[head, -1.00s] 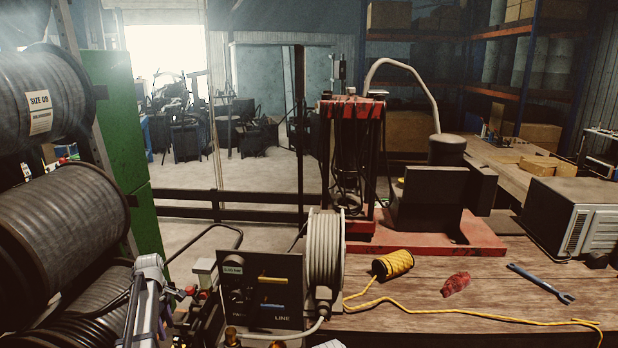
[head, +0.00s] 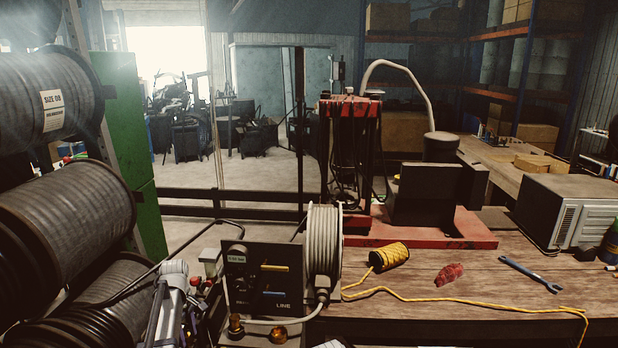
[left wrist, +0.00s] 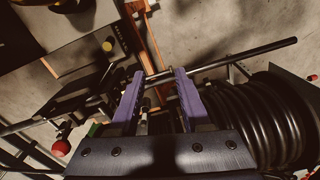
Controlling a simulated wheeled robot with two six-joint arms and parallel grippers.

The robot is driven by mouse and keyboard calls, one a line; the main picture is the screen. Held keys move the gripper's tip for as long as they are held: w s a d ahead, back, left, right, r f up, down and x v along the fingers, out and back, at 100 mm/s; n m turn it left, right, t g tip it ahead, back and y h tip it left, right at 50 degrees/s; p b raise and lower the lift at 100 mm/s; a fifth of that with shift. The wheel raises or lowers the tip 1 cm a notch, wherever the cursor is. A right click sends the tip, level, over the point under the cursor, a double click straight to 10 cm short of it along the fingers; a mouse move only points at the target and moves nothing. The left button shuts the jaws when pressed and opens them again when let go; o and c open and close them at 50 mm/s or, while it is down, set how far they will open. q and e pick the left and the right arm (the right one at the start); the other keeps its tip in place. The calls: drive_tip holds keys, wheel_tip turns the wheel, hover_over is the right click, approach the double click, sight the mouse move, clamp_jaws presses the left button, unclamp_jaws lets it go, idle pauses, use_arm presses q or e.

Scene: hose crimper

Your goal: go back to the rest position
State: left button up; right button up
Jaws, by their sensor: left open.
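My left arm comes in at the bottom left of the head view, with my left gripper (head: 172,275) low between the hose reels and the control box. In the left wrist view its two purple fingers (left wrist: 160,76) are apart, with nothing held between them. A dark rod passes across the picture just beyond the fingertips; I cannot tell its distance. My right gripper is not in view.
Large hose reels (head: 62,232) stand close on the left. The control box (head: 262,282) with a pale hose reel (head: 323,245) is right of my left arm. The workbench holds a yellow spool (head: 389,256), red cloth (head: 449,273), blue wrench (head: 530,274) and microwave (head: 570,220).

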use_arm(q)
drive_tip(key=s+d+m, duration=0.9)
drive_tip(key=s+d, duration=0.3)
drive_tip(key=d, duration=0.2)
drive_tip(key=s+d+m+y, duration=0.1)
drive_tip(key=s+d+m, duration=0.8)
drive_tip(key=s+d, duration=0.4)
drive_tip(key=shift+d, duration=1.25)
drive_tip(key=shift+s, duration=0.1)
drive_tip(key=shift+c, duration=0.4)
